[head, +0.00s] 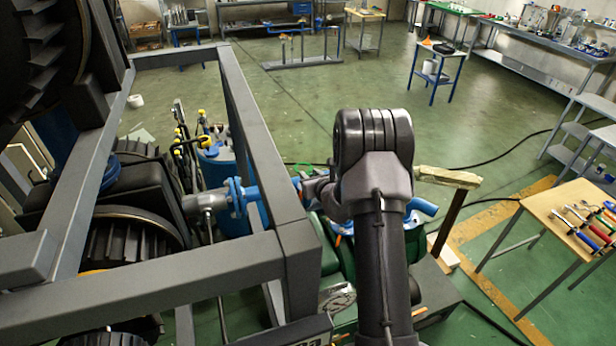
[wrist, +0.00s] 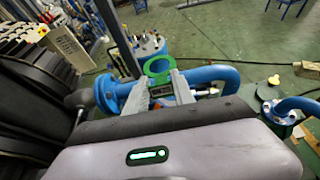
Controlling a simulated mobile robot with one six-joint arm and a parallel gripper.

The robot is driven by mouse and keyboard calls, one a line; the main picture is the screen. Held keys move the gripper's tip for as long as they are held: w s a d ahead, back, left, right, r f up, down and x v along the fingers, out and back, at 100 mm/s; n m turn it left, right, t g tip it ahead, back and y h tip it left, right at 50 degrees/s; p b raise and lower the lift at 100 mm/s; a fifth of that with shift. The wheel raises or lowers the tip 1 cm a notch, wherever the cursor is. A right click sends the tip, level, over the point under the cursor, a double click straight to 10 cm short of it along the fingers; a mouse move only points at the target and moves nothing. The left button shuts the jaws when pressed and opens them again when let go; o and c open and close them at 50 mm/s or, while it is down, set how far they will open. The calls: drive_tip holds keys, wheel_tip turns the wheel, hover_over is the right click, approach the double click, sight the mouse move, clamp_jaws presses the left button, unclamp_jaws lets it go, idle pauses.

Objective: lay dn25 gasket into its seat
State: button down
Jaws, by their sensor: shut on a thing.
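The dn25 gasket (wrist: 158,66) is a flat green ring, seen beyond my fingertips in the wrist view. My gripper (wrist: 160,88) is shut on its near edge and holds it out in front. Blue pipework (wrist: 213,74) passes close behind and beside the fingers, with a blue flange (wrist: 106,92) to the left. I cannot tell whether the gasket touches the pipework, and I cannot make out its seat for certain. In the head view a small green arc of the gasket (head: 303,166) shows left of my arm; my arm hides most of the gripper.
A dark steel frame (head: 262,130) stands close on the left in the head view, with a blue flanged pipe (head: 238,196) beside it. A wooden-topped table (head: 565,215) with tools stands at the right. Open green floor lies beyond.

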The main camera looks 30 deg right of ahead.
drive_tip(key=f+b, duration=0.1)
drive_tip(key=b, duration=0.1)
drive_tip(key=s+f+b, duration=0.1)
drive_tip(key=f, duration=0.1)
drive_tip(key=f+b, duration=0.2)
drive_tip(key=shift+s+d+f+b, duration=0.15)
drive_tip(key=shift+s+d+b, duration=0.2)
drive_tip(key=shift+d, duration=0.05)
drive_tip(key=shift+b, duration=0.55)
idle(1.4)
drive_tip(key=shift+f+b, duration=0.9)
drive_tip(key=shift+f, duration=0.05)
drive_tip(key=c, duration=1)
unclamp_jaws()
